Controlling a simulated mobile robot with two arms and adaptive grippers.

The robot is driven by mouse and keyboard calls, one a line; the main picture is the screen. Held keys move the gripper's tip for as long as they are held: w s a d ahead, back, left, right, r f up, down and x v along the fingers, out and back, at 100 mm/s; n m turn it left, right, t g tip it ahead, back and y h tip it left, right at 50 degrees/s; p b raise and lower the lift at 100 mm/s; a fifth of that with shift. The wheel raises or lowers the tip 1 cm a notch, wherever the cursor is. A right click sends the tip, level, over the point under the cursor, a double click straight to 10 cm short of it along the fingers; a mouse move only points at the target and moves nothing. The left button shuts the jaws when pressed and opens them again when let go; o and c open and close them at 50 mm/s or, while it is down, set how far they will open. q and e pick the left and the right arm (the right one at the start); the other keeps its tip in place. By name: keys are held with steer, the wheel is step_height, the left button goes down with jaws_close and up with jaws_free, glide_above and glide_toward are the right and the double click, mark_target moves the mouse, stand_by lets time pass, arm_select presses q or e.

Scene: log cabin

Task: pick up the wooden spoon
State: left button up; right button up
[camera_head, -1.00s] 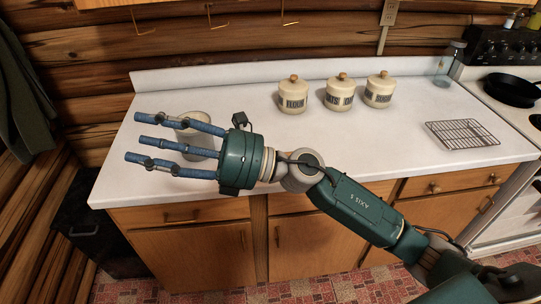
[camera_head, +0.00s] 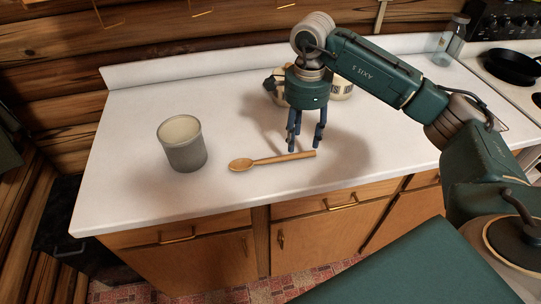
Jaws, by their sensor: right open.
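The wooden spoon (camera_head: 270,160) lies flat on the white counter, its bowl to the left and its handle pointing right. My right gripper (camera_head: 305,147) points down over the handle end of the spoon, its blue fingers apart and empty. The fingertips are close to the handle; I cannot tell whether any of them touches it. My left gripper is not in view.
A grey cup (camera_head: 184,147) stands on the counter (camera_head: 130,200) left of the spoon. Cream canisters (camera_head: 341,88) stand behind my right gripper, partly hidden by it. A glass jar (camera_head: 449,42) and a stove with a black pan (camera_head: 513,65) are at the right.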

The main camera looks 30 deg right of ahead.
mark_target(298, 156)
steer(key=shift+w+f, duration=0.1)
steer(key=shift+f, duration=0.8)
steer(key=f+p, duration=0.1)
steer(key=f, duration=0.2)
steer(key=f+p, duration=0.1)
steer(key=shift+w+f+p, duration=0.15)
steer(key=shift+w+p, duration=0.1)
steer(key=shift+p, duration=0.05)
steer(key=shift+d+f, duration=0.1)
steer(key=shift+f, duration=0.45)
steer(key=shift+w, duration=0.1)
steer(key=c, duration=0.8)
jaws_close()
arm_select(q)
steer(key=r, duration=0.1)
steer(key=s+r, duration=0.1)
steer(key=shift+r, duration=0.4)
